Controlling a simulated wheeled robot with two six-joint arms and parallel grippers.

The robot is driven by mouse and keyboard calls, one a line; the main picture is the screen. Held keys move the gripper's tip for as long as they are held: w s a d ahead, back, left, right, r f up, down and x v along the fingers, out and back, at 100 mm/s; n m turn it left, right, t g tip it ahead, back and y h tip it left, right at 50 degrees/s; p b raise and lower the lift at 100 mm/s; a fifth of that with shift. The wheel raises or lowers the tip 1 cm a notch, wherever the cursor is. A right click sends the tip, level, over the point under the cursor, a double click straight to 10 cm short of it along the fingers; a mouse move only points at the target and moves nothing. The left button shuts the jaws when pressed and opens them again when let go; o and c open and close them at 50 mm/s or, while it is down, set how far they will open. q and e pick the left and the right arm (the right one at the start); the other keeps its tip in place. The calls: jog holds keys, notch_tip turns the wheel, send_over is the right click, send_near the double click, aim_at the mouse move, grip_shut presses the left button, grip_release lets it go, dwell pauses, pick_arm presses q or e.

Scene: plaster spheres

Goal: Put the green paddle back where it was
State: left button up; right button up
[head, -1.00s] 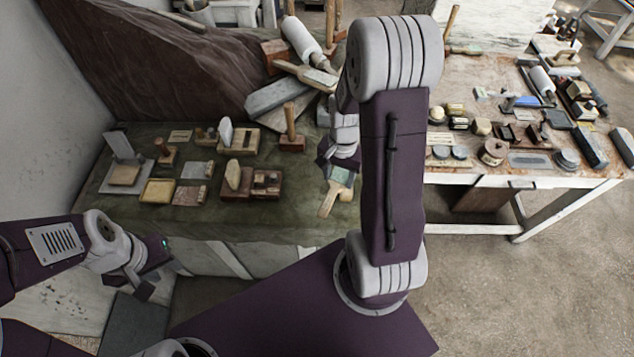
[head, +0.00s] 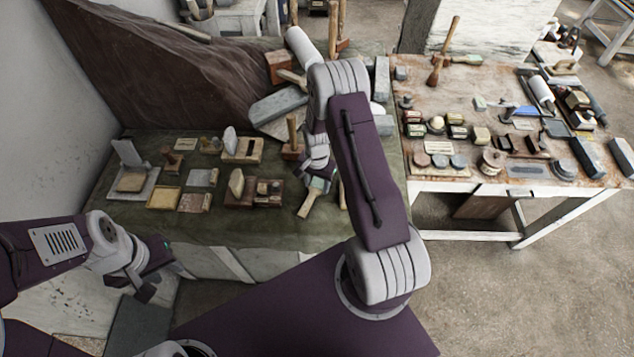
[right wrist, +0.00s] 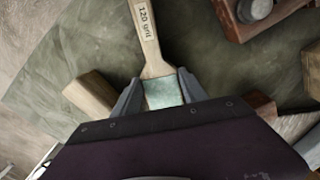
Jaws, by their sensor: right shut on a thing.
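The green paddle (head: 309,199) has a pale wooden handle and a green face. It is over the front right part of the dark green cloth-covered bench (head: 270,228). My right gripper (head: 318,177) is shut on it at the green part. In the right wrist view the paddle (right wrist: 148,35) lies between the fingers (right wrist: 160,92), its handle marked "120 grit" pointing away. I cannot tell whether it touches the cloth. My left gripper (head: 160,278) looks open and empty, in front of the bench at the left.
A wooden block (right wrist: 90,95) lies close beside the right gripper. Wooden holders with tools (head: 253,193) stand left of the paddle, and a wooden-handled tool (head: 292,140) stands behind it. A crowded side table (head: 470,150) is at the right. Bare cloth lies along the bench's front.

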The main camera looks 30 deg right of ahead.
jog(key=shift+f, duration=0.15)
jog(key=o, duration=1.5)
jog(key=shift+s, duration=0.1)
jog(key=shift+c, duration=0.2)
